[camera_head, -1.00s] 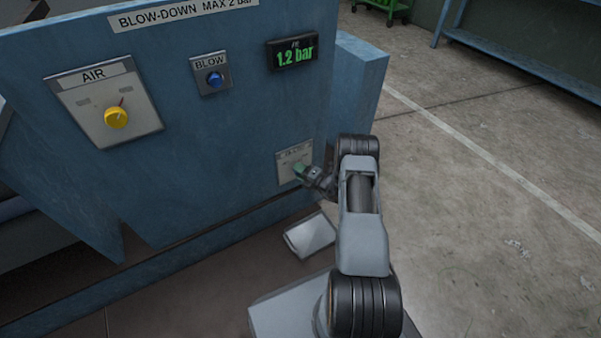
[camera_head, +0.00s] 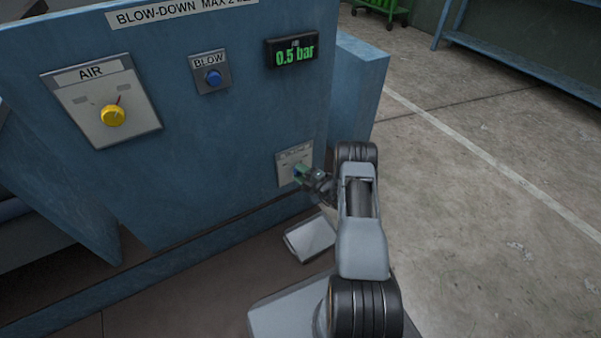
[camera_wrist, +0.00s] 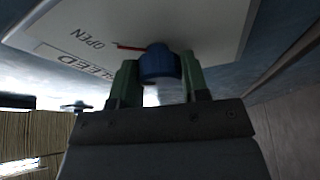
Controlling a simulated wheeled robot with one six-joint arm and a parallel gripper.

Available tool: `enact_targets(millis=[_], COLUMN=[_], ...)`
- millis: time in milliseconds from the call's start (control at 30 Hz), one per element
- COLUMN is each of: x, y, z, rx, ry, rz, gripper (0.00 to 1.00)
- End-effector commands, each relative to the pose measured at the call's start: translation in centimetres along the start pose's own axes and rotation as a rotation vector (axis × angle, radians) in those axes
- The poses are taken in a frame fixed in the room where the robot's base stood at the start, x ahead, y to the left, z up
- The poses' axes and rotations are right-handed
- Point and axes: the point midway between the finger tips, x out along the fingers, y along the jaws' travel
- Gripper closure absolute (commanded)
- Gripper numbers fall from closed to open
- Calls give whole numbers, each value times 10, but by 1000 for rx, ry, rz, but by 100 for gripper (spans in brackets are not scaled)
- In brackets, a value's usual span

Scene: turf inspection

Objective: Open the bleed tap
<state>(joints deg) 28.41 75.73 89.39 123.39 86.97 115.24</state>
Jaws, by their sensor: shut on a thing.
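The bleed tap (camera_wrist: 158,62) is a blue knob on a white plate marked BLEED and OPEN, which shows large in the wrist view. A red pointer line beside the knob runs toward the OPEN mark. In the head view the bleed plate (camera_head: 283,170) is low on the right of the blue panel, and the tap is mostly hidden by my gripper (camera_head: 300,172). In the wrist view my gripper (camera_wrist: 158,82) has its green fingers on both sides of the knob, shut on it. The display (camera_head: 292,51) reads 0.5 bar.
The yellow AIR knob (camera_head: 113,115) and the blue BLOW button (camera_head: 213,77) are on the same panel, higher and to the left. A pale tray-like thing (camera_head: 310,236) lies below the bleed plate. The concrete floor at right is clear.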

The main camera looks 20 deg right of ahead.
Motion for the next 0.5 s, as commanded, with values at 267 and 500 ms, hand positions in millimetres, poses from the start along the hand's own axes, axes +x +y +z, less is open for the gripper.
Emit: enact_targets(millis=[267, 500], x=[2, 0], y=[2, 2], z=[-3, 0], rx=[-1, -2], ry=[13, 3], rz=[3, 3], gripper=[82, 35])
